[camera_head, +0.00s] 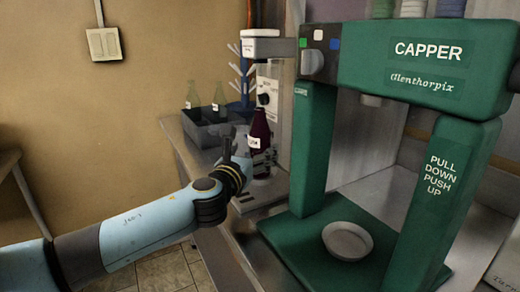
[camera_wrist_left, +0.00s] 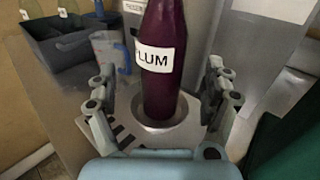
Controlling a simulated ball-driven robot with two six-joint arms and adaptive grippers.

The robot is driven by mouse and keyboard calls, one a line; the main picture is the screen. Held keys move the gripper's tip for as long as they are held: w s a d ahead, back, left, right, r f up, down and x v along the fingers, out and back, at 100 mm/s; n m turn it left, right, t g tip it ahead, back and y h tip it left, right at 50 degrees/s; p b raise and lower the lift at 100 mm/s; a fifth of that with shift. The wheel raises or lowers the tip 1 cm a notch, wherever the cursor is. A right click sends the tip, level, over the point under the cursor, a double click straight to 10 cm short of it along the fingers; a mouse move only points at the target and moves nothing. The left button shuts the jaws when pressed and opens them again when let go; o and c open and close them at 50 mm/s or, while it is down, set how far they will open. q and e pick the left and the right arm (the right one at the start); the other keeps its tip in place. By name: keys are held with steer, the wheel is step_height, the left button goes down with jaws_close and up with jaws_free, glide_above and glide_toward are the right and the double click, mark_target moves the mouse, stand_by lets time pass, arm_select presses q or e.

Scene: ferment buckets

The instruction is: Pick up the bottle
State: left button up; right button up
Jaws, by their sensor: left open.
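The bottle (camera_head: 260,131) is dark purple and stands upright, with a white label whose visible letters read "LUM". It also shows large in the left wrist view (camera_wrist_left: 166,91), its base in a pale round holder (camera_wrist_left: 160,136). My left gripper (camera_head: 236,150) is open. In the left wrist view its fingers (camera_wrist_left: 160,85) are spread on both sides of the bottle, with gaps visible on each side. The bottle's top is cut off in the wrist view. My right gripper is in neither view.
A green capper (camera_head: 314,150) with a white bowl (camera_head: 348,241) on its base stands right of the bottle. A dark crate (camera_head: 198,133) with pale bottles (camera_head: 219,98) sits behind left. A blue bottle rack (camera_head: 243,78) stands at the back.

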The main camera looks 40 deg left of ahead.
mark_target(256, 151)
arm_select(q)
steer(key=x, duration=0.4)
steer(key=shift+w+f, duration=0.15)
steer(key=shift+w, duration=0.15)
steer(key=c, duration=1.7)
jaws_close()
